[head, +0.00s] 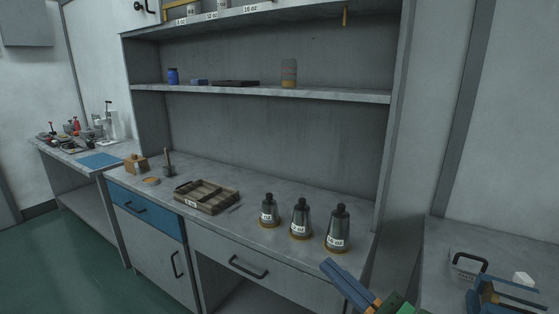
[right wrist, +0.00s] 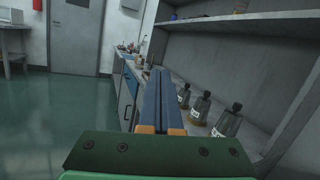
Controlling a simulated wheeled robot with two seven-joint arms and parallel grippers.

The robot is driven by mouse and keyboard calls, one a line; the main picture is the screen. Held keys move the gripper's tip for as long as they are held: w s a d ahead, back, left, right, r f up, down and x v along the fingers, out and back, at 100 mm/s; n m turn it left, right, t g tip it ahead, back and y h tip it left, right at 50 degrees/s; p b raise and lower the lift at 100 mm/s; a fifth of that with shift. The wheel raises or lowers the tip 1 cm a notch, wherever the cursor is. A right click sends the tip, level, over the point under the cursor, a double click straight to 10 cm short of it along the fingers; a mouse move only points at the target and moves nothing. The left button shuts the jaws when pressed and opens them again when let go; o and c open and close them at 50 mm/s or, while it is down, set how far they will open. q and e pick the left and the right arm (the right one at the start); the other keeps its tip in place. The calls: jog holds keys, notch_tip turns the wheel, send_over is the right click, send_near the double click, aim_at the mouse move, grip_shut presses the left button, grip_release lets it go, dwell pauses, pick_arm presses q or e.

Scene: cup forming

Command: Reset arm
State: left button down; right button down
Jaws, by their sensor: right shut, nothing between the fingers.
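My right gripper (head: 344,284) shows at the bottom of the head view, in front of the counter's right end. Its blue fingers are shut with nothing between them. In the right wrist view the shut fingers (right wrist: 162,98) point forward along the counter front, clear of the bottles. Three dark metal bottle-shaped forms stand upright on the counter: a small one (head: 269,210), a middle one (head: 300,219) and a large one (head: 338,229), each with a white label and an amber base. My left gripper is not in view.
The counter (head: 240,222) carries a wooden tray (head: 207,196) with compartments, left of the forms. A shelf (head: 350,94) runs above. A side table on the right holds a clear labelled bin (head: 467,265). Open green floor (right wrist: 60,125) lies left of my right gripper.

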jog(key=d+f+m+t+h, duration=0.25)
jog(key=m+h, duration=0.25)
jog(key=m, duration=0.5)
jog(key=d+f+m+t+h, duration=0.15)
jog(key=d+m+h, duration=0.3)
jog(key=m, duration=0.45)
jog(key=s+d+f+m+g+h, duration=0.2)
jog(key=f+m+g+h, duration=0.1)
jog(key=f+m, duration=0.35)
jog(key=s+d+f+m+g+h, duration=0.25)
jog(key=f+m+g, duration=0.2)
jog(key=m, duration=0.35)
jog(key=s+a+f+m+g+y, duration=0.1)
jog(key=s+a+f+m+g, duration=0.2)
jog(key=s+f+m+g, duration=0.35)
jog(key=s+a+f+m+g+y, duration=0.1)
jog(key=s+a+f+m+g, duration=0.2)
jog(key=s+f, duration=0.6)
jog(key=s+d+f+p, duration=0.15)
jog(key=s+f, duration=0.25)
jog(key=f, duration=0.9)
jog(key=s+d+f+g+p, duration=0.1)
jog(key=s+f+g+p, duration=0.1)
jog(key=s+f, duration=0.6)
jog(key=s, duration=0.3)
jog(key=shift+s+d+f, duration=0.2)
jog(key=shift+s+d, duration=0.1)
jog(key=shift+d, duration=0.1)
